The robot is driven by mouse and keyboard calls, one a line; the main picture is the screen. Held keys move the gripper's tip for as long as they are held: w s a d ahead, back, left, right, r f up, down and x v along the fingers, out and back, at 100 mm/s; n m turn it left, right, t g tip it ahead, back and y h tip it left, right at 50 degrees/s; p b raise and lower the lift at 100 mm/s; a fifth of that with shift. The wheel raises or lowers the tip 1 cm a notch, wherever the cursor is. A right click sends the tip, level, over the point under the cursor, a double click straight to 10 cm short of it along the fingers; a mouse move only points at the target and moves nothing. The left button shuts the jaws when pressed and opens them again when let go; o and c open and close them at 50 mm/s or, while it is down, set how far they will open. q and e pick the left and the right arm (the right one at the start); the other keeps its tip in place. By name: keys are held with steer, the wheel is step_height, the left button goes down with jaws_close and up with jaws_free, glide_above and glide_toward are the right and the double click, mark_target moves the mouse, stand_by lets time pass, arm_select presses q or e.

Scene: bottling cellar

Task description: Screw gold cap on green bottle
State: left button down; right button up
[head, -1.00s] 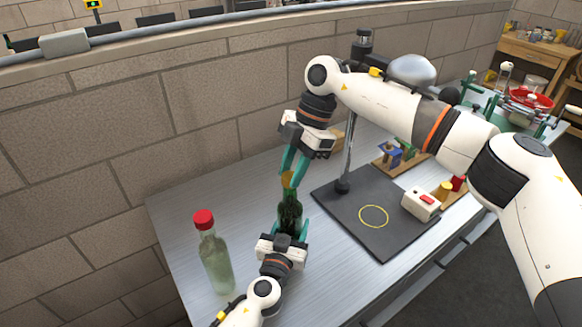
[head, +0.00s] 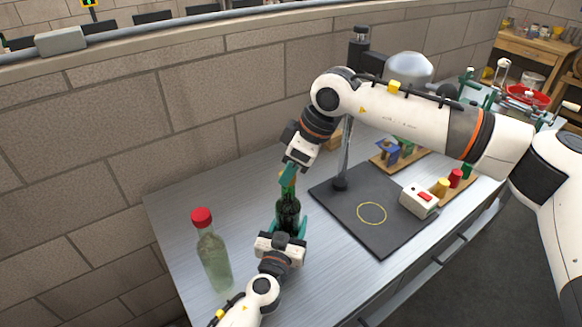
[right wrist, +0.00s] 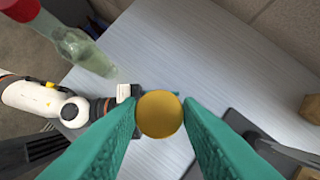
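The green bottle (head: 288,212) stands upright on the bench. My left gripper (head: 289,228) is shut around its body. The gold cap (right wrist: 160,115) shows in the right wrist view between the teal fingers of my right gripper (right wrist: 160,122), both fingers touching its sides. In the head view my right gripper (head: 289,174) is at the top of the bottle neck, its fingers seen nearly edge-on and hiding most of the cap. The cap appears to sit at the bottle's mouth; its seating and thread are hidden.
A clear bottle with a red cap (head: 214,256) stands left of the green bottle. A dark mat (head: 340,215) with a yellow ring lies to the right, with a stand post, a white box with a red button (head: 419,200) and coloured caps (head: 455,178). A brick wall is behind.

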steer(key=o, duration=0.4)
steer(key=shift+r, duration=2.25)
steer(key=shift+c, duration=0.4)
